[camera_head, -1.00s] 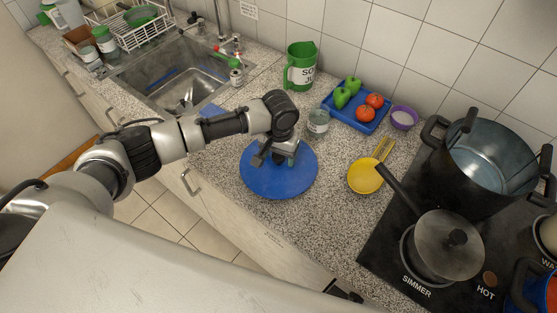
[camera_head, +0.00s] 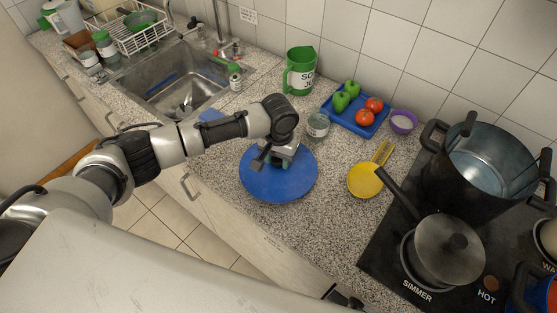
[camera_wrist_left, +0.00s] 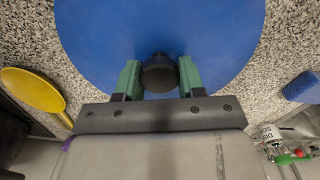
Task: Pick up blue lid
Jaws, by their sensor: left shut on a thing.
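The blue lid (camera_head: 295,185) is a large round disc over the speckled counter, left of the yellow spoon. In the left wrist view the lid (camera_wrist_left: 95,40) fills the upper middle. Its dark round knob (camera_wrist_left: 160,73) sits between the two green fingers. My left gripper (camera_head: 280,163) is over the middle of the lid, its fingers shut on the knob; it also shows in the left wrist view (camera_wrist_left: 159,80). I cannot tell whether the lid is clear of the counter. My right gripper is not in view.
A glass jar (camera_head: 317,125) stands close behind the lid. A blue tray (camera_head: 345,121) holds green and red produce. A yellow spoon (camera_head: 364,181) lies to the right, beside the stove with a pot (camera_head: 468,190) and lidded pan (camera_head: 437,253). The sink (camera_head: 177,82) is at upper left.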

